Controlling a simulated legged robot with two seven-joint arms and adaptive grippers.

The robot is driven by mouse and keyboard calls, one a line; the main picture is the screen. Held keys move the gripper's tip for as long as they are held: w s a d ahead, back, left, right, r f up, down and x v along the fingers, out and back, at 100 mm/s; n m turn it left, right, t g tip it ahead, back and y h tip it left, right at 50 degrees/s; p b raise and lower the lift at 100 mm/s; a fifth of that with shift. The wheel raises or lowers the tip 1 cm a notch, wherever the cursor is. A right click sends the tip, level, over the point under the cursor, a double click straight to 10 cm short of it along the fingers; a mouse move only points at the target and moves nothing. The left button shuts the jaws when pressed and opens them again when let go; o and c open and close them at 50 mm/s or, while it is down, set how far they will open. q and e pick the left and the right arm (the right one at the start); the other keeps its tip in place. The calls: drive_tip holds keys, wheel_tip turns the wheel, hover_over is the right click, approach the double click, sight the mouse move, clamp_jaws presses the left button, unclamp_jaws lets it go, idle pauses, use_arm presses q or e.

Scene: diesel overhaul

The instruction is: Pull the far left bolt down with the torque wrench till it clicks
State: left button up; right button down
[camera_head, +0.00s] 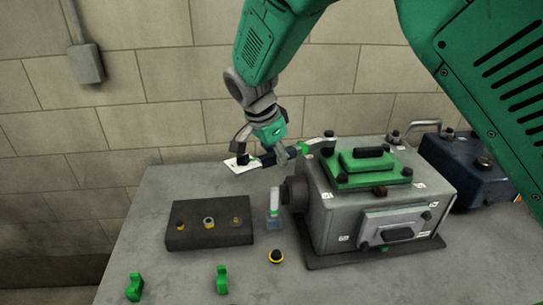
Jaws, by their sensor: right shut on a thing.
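My right gripper (272,148) reaches down from the top and is shut on the torque wrench. The torque wrench (303,148) lies nearly level, with a dark shaft and a green band. Its head end meets the far left corner of the grey engine block (332,190), at the dark far left bolt (328,135). I cannot tell whether it is fully seated on the bolt. The gripper hides part of the handle. A green cover (350,180) sits on top of the block. My left gripper is not in view.
A dark block (210,236) with several fittings lies on the grey table. A small upright piece (274,200) stands beside the engine. Two green brackets (135,287) (222,279) and a yellow-black part (276,256) are in front. A dark blue box (470,175) stands right.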

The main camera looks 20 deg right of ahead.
drive_tip(key=shift+a+f+h, duration=0.3)
drive_tip(key=shift+f, duration=0.1)
drive_tip(key=shift+w, duration=0.3)
drive_tip(key=shift+w+m, duration=0.3)
drive_tip(key=shift+w, duration=0.15)
drive_tip(key=shift+w, duration=0.15)
drive_tip(key=shift+w+a, duration=0.1)
drive_tip(key=shift+w, duration=0.25)
drive_tip(key=shift+r, duration=0.15)
